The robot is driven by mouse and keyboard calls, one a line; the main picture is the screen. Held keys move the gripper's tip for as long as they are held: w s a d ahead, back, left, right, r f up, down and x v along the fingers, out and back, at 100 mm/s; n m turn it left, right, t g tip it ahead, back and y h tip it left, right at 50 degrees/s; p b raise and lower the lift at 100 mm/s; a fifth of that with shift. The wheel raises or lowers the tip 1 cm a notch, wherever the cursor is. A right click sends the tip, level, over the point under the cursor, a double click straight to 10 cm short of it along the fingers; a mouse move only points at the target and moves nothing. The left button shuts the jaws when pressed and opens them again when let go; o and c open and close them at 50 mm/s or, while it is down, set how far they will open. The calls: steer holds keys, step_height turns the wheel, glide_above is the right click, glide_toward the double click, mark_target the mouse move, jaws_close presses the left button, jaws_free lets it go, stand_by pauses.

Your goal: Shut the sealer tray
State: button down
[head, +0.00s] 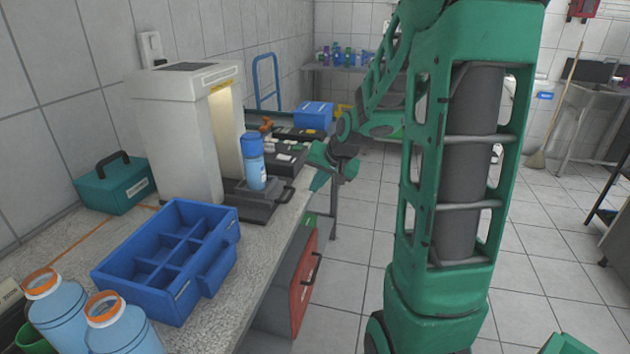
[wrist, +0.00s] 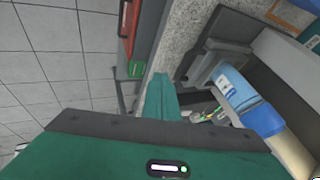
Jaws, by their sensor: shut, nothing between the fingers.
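The sealer (head: 180,128) is a tall white machine with a lit opening, standing on the counter. Its dark grey sealer tray (head: 262,208) sticks out of the front over the counter, with a blue bottle (head: 256,172) upright on it. The tray (wrist: 212,57) and the bottle (wrist: 238,90) also show in the wrist view, to the right of my fingers. My gripper (head: 319,181) is shut and empty, just beyond the counter edge, to the right of the tray's front and apart from it. My green fingers also show in the wrist view (wrist: 162,97).
A blue divided crate (head: 170,258) and blue jars with orange rims (head: 120,325) stand nearer on the counter. A teal box (head: 115,183) is at the left wall. A red drawer front (head: 303,282) is below the counter. The floor at right is open.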

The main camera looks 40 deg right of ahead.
steer(key=w+a+f, duration=0.2)
steer(key=w+f, duration=0.1)
steer(key=w, duration=0.2)
steer(key=shift+a+f, duration=0.15)
steer(key=shift+f, duration=0.25)
